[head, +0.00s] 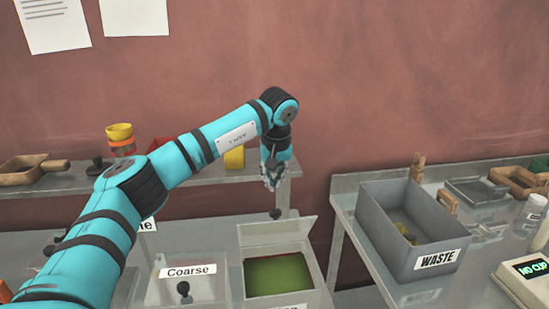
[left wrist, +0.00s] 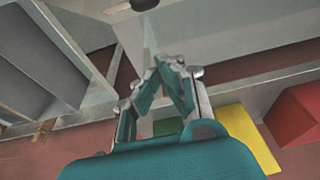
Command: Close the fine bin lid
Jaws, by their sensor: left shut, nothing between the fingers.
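An open bin (head: 306,290) with green contents stands at the bottom centre of the head view; its label is cut off by the frame edge. Its pale lid (head: 300,228) stands raised at the back, with a dark knob (head: 275,214) on its far side. My left gripper (head: 271,184) is shut and empty, pointing down just above and behind the knob, apart from it. In the left wrist view, the shut fingers (left wrist: 168,65) show below a dark knob (left wrist: 144,4) at the top edge. My right gripper is not in view.
A closed "Coarse" bin (head: 188,288) with a dark knob is left of the open bin. A grey WASTE box (head: 384,222) stands on the right table. A shelf behind holds a yellow block (head: 234,158) and a wooden scoop (head: 30,170). A gap separates the tables.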

